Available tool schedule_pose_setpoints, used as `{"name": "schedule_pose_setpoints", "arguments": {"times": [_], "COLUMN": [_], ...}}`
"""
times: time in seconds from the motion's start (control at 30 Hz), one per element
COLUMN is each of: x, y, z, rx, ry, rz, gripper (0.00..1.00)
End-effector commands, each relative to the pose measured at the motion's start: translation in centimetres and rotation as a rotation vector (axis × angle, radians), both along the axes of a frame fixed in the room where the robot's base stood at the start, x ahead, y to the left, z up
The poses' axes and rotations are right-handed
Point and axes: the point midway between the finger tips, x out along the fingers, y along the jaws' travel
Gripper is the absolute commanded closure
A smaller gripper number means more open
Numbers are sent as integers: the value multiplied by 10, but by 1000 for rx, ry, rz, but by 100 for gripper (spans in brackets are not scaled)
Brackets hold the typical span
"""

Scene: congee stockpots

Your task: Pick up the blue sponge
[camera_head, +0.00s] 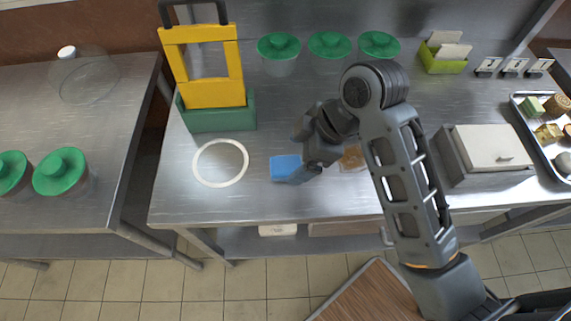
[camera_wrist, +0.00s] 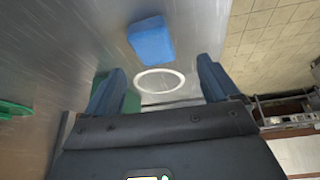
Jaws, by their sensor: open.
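The blue sponge (camera_head: 285,167) lies flat on the steel table, near its front left part. In the wrist view the sponge (camera_wrist: 151,39) shows beyond the fingertips, near the top middle. My gripper (camera_head: 303,157) is right beside the sponge, at its right side in the head view, and partly covers that end. In the wrist view my gripper (camera_wrist: 158,76) has its two fingers wide apart with nothing between them. I cannot tell whether a finger touches the sponge.
A white ring (camera_head: 221,163) lies left of the sponge. A green bin with a yellow frame (camera_head: 215,117) stands behind the ring. A brown item (camera_head: 352,158) lies right of my gripper. A grey box with a white lid (camera_head: 492,148) stands further right. Green-lidded pots (camera_head: 279,47) line the back.

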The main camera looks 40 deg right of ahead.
Motion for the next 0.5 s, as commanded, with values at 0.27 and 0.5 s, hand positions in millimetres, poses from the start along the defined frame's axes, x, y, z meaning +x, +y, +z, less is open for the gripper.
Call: {"name": "schedule_pose_setpoints", "arguments": {"times": [0.27, 0.5], "x": [9, 11], "y": [-14, -9], "z": [20, 3], "rx": [-17, -17], "ry": [56, 60], "rz": [131, 134], "gripper": [12, 12]}}
